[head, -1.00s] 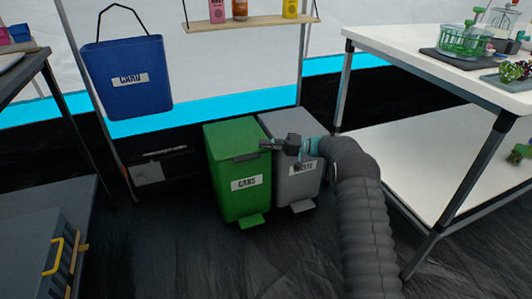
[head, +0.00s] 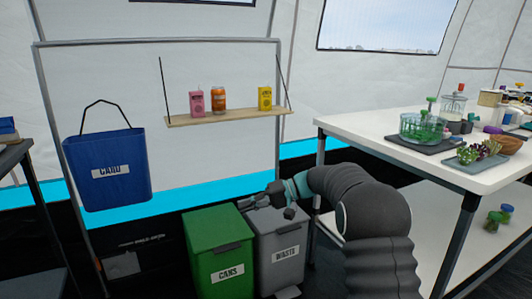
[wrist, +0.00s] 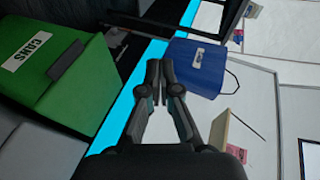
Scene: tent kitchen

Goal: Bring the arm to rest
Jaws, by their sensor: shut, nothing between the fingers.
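My gripper (head: 279,190) is at the end of my dark, ribbed arm. In the head view it is just above the lids of the green CANS bin (head: 219,255) and the grey WASTE bin (head: 279,246). In the wrist view my gripper (wrist: 160,70) has its fingers together with nothing between them. The green bin also shows at the left there (wrist: 60,65), and the blue CARD bin (wrist: 194,68) lies beyond the fingertips. I cannot tell whether my gripper touches a bin lid.
The blue CARD bin (head: 105,170) hangs at the left. A hanging wooden shelf (head: 235,116) holds two cartons and an orange can. A white table (head: 370,128) at the right holds a green-racked glass bowl (head: 422,130) and a tray of greens (head: 478,155).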

